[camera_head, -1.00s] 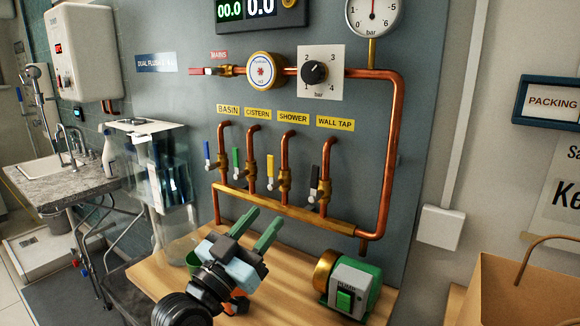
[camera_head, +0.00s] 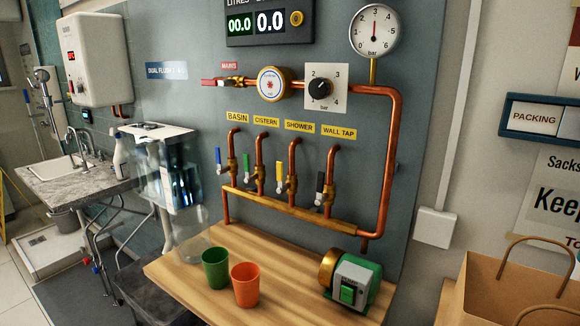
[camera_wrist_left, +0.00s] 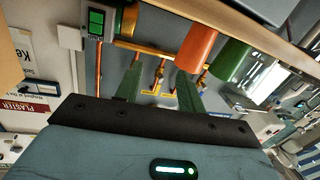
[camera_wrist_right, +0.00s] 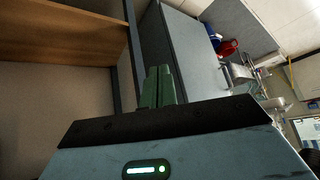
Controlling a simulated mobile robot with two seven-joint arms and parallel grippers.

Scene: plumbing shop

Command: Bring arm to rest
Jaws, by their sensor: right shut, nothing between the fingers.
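Neither of my grippers shows in the head view. In the left wrist view my left gripper (camera_wrist_left: 158,92) has its two green fingers apart with nothing between them. Behind them are the copper pipes, the orange cup (camera_wrist_left: 197,48) and the green cup (camera_wrist_left: 232,58), all clear of the fingers. In the right wrist view my right gripper (camera_wrist_right: 158,85) has its fingers together and empty, in front of a grey panel and a wooden shelf (camera_wrist_right: 70,35). In the head view the green cup (camera_head: 215,268) and orange cup (camera_head: 245,285) stand upright side by side on the wooden bench.
The wooden bench (camera_head: 290,270) carries a green pump (camera_head: 350,285) at its right. Copper pipes (camera_head: 290,212) with several valves run up the grey board behind. A clear cistern (camera_head: 165,170) stands left, and a paper bag (camera_head: 510,290) lower right. The bench middle is clear.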

